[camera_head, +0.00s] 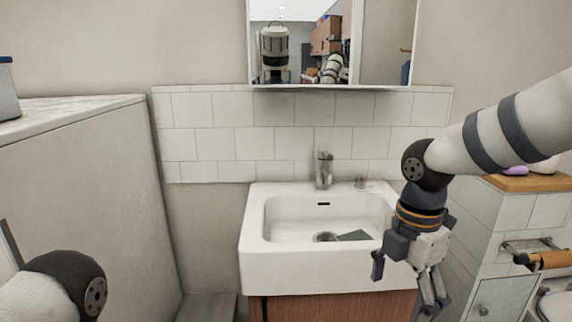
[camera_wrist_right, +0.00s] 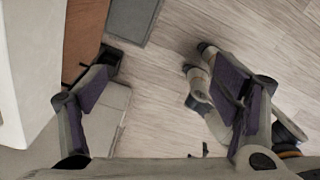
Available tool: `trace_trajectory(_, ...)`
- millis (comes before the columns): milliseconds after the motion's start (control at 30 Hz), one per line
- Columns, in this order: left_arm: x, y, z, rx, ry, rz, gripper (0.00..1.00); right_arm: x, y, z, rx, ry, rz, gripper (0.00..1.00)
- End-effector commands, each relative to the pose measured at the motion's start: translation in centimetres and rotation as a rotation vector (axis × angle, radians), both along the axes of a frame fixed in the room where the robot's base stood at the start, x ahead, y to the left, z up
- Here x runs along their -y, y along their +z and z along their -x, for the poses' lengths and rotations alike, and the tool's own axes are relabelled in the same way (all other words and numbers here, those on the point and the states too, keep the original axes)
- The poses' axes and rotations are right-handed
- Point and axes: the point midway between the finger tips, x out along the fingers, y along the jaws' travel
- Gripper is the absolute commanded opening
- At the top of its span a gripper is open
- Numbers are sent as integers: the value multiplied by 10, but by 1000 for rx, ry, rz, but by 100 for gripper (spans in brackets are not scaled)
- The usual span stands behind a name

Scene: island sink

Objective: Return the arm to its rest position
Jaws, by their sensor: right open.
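My right arm comes in from the right in the head view and bends down at a dark joint. My right gripper (camera_head: 408,282) hangs in front of the right front corner of the white sink, pointing down. Its fingers are spread, with nothing between them. In the right wrist view the two fingers of the gripper (camera_wrist_right: 165,78) stand wide apart over the wooden floor (camera_wrist_right: 180,125). Part of my left arm shows at the bottom left of the head view; its gripper is out of the picture.
A wooden cabinet (camera_head: 335,307) is below. A mirror (camera_head: 385,45) hangs above. A toilet paper roll (camera_head: 548,261) is at the right, a half wall (camera_head: 85,190) at the left.

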Motion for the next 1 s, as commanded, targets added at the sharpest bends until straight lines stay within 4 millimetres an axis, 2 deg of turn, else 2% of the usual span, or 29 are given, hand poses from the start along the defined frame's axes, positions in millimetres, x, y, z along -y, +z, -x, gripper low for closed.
trace_trajectory(33, 0, 0, 0, 0, 0, 0, 82, -7, -30, 12, -35, -68, -25, 82)
trace_trajectory(100, 0, 0, 0, 0, 0, 0, 82, -18, -71, 33, -78, -200, -65, 82)
trace_trajectory(167, 0, 0, 0, 0, 0, 0, 82, -26, -105, 53, -117, -328, -93, 82)
trace_trajectory(267, 0, 0, -1, 4, 0, 0, 82, -36, -162, 101, -195, -588, -121, 82)
trace_trajectory(300, 0, 0, -1, 4, 0, 0, 82, -38, -185, 125, -228, -714, -121, 82)
trace_trajectory(367, 0, 0, -1, 3, 0, 0, 82, -38, -217, 168, -277, -933, -104, 82)
trace_trajectory(400, 0, 1, -1, 3, 0, 0, 82, -35, -236, 200, -301, -1097, -76, 82)
trace_trajectory(500, 0, 1, -1, 3, 0, 0, 82, -15, -268, 279, -308, -1502, 30, 82)
trace_trajectory(600, 0, 1, -1, 4, 0, 0, 82, 11, -275, 337, -247, -1803, 137, 82)
trace_trajectory(700, 0, 1, -1, 4, 0, 0, 82, 30, -273, 368, -177, -1967, 201, 82)
trace_trajectory(800, 0, 1, -1, 5, 0, 0, 82, 38, -271, 377, -143, -2028, 218, 82)
trace_trajectory(1000, 0, 1, -1, 5, 0, 0, 82, 38, -271, 377, -143, -2028, 218, 82)
